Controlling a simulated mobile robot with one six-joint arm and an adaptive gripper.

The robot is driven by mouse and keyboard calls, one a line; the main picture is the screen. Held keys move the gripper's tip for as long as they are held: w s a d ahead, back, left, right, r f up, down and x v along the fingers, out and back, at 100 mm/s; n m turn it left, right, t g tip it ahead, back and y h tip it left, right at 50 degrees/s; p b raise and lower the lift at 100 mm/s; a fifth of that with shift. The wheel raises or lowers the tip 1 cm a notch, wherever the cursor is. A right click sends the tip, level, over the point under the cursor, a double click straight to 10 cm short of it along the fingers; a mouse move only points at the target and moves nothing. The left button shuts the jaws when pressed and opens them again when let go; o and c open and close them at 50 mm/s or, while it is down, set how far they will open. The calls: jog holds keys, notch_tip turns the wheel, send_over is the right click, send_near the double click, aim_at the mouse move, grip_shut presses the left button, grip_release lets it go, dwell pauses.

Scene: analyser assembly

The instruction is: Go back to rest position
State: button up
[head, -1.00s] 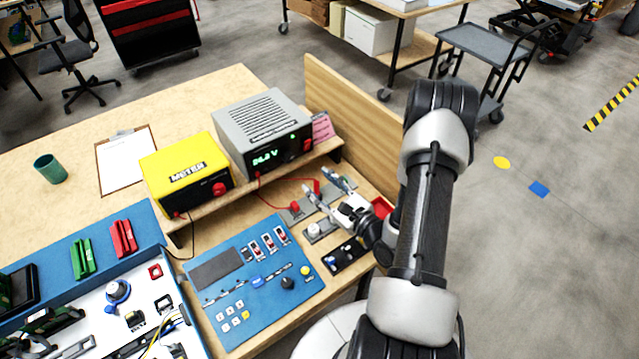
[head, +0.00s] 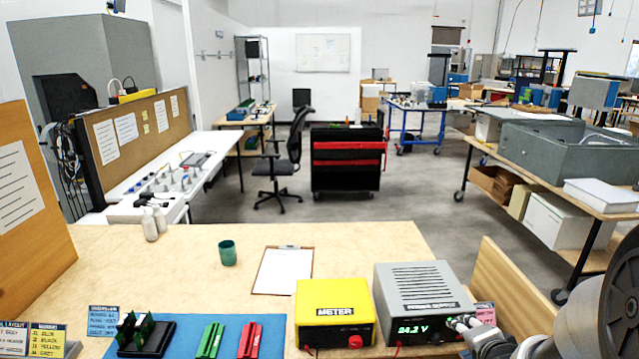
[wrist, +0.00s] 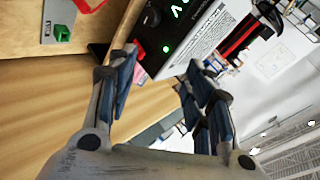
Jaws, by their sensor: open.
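My gripper (wrist: 158,92) is open in the wrist view, with nothing between its fingers. The grey power supply (wrist: 200,35) shows just beyond the fingers there. In the head view my gripper (head: 462,326) is at the lower right, in front of the right side of the grey power supply (head: 418,285), whose display reads 24.2 V. I cannot tell whether they touch. My arm fills the lower right corner. The panel and the lower bench parts are out of the head view.
The yellow meter (head: 335,308) stands left of the power supply. A clipboard (head: 283,270), a green cup (head: 227,253) and red and green clips (head: 249,340) are on the bench. A wooden side board (head: 510,290) rises at the bench's right edge.

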jog(key=s+a+r+n+g, duration=0.3)
jog(key=s+a+r+n, duration=0.45)
jog(key=s+r, duration=0.2)
jog(key=s+a+r+n+g, duration=0.1)
jog(key=s+a+n, duration=0.2)
jog(key=s, duration=0.5)
jog(key=s+a+r+n+g+y, duration=0.1)
jog(key=s+a+n, duration=0.3)
jog(key=s+a, duration=0.2)
jog(key=shift+s+a+g+y, duration=0.2)
jog(key=shift+s+g+y, duration=0.1)
jog(key=shift+s, duration=0.85)
jog(key=shift+c, duration=0.2)
